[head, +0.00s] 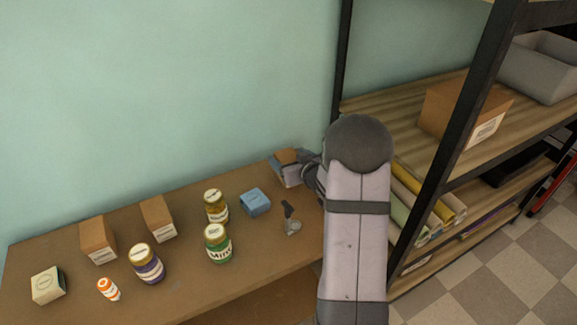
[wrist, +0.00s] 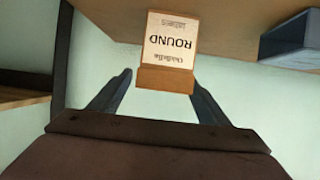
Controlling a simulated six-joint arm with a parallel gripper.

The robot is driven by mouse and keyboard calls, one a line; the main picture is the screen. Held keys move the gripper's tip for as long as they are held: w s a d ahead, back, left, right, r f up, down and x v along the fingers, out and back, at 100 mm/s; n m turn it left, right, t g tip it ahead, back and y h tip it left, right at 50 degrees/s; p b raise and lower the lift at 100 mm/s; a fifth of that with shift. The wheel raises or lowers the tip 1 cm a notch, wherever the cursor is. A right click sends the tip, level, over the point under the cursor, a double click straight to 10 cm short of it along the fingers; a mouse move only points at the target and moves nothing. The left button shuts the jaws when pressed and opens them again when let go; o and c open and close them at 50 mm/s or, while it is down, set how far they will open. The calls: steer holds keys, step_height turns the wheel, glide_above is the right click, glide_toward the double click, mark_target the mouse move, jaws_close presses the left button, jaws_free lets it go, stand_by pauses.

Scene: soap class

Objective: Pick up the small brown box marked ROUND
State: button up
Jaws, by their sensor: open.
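The small brown box marked ROUND (wrist: 170,45) shows in the wrist view, its white label upside down. It stands on the brown table, near the wall. In the head view its brown top (head: 287,156) shows at the table's back right, partly hidden by my gripper. My gripper (wrist: 161,80) is open, with a finger on each side of the box's near end in the wrist view. Gaps show beside the box, and I cannot tell whether the fingertips reach past its near end. In the head view my gripper (head: 297,170) is at the box.
A blue box (head: 255,202) stands left of my gripper, also in the wrist view (wrist: 292,42). A small dark-and-grey item (head: 291,222) lies nearer. Several jars, including a green one (head: 217,245), and brown boxes (head: 97,240) stand further left. A black-framed shelf (head: 465,100) is close on the right.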

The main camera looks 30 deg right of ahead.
steer(key=shift+x, duration=1.85)
steer(key=shift+a, duration=0.1)
steer(key=c, duration=1.2)
step_height(320, 180, up, 10)
steer(key=shift+p, duration=0.6)
